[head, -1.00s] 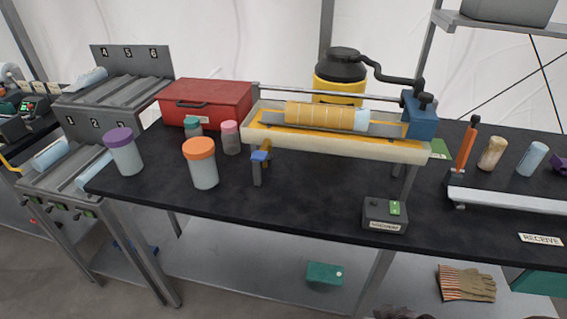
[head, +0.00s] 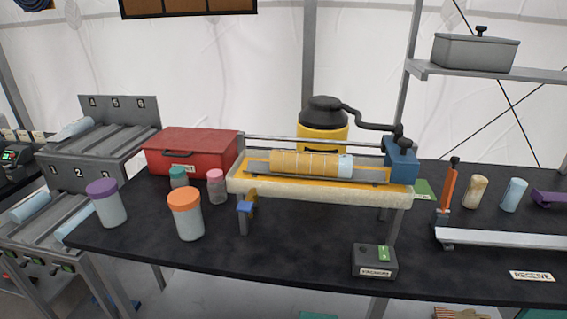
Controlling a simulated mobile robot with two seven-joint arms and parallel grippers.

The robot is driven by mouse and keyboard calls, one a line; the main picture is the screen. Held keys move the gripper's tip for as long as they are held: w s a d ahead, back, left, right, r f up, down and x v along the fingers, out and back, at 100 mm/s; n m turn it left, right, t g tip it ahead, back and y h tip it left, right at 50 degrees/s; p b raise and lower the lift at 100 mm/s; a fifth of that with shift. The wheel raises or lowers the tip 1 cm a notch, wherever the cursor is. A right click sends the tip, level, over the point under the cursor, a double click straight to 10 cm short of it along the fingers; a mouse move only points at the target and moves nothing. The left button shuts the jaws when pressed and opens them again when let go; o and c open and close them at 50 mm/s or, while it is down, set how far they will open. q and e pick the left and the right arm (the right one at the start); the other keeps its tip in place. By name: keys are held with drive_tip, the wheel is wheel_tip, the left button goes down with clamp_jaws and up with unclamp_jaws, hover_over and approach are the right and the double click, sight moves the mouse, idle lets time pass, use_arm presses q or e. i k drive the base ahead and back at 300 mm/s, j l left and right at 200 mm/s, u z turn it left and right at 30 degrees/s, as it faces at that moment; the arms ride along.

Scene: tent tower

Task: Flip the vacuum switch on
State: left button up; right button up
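The vacuum switch is a small dark grey box (head: 374,262) labelled VACUUM, standing near the front edge of the black table. A green rocker (head: 384,254) sits on its top. I cannot tell from this distance whether the rocker is on or off. Behind it stands a yellow canister with a black lid (head: 323,128), joined by a black hose to a blue block (head: 401,160) at the right end of a cream tray (head: 300,190). A yellow-banded cylinder (head: 305,163) lies in the tray. Neither of my grippers shows in the head view.
Jars with purple (head: 105,202), orange (head: 187,213), teal and pink lids stand at the left, by a red case (head: 191,153). A rail with an orange lever (head: 446,190) and a RECEIVE label (head: 531,276) are at the right. The table around the switch box is clear.

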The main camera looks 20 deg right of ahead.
sight(384, 253)
drive_tip(key=z, duration=1.3)
